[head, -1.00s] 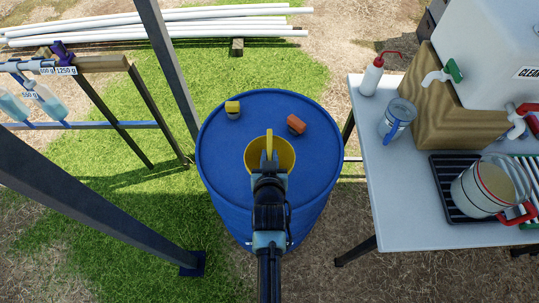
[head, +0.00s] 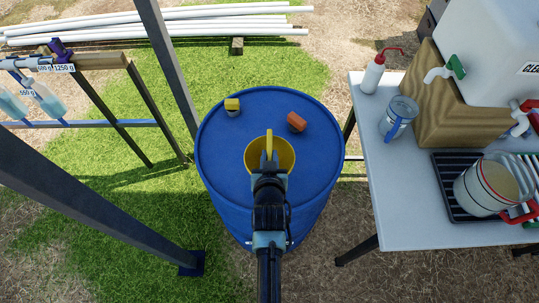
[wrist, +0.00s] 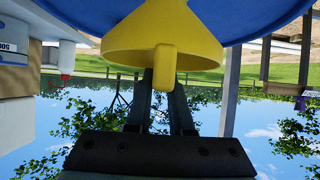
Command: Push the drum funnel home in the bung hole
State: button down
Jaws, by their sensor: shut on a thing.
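The yellow drum funnel (head: 284,153) is at the near part of the blue drum's (head: 235,165) top, its wide mouth facing up. A yellow upright tab (head: 269,143) shows at the funnel. My gripper (head: 269,160) is shut on this tab. In the wrist view the picture is upside down; the funnel (wrist: 120,50) lies against or close to the blue drum (wrist: 240,15), and the dark fingers (wrist: 163,95) meet the yellow tab (wrist: 165,65). The bung hole and the funnel's spout are hidden, so I cannot tell how deep the funnel sits.
On the drum top are a yellow-and-grey piece (head: 232,107) and an orange block (head: 297,122). A dark post (head: 90,205) stands left.

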jog(key=shift+f+b, duration=0.7)
jog(key=shift+f, duration=0.1)
jog(key=c, duration=0.8)
grip_release()
jog(key=shift+o, duration=0.4)
jog(key=v, duration=1.3)
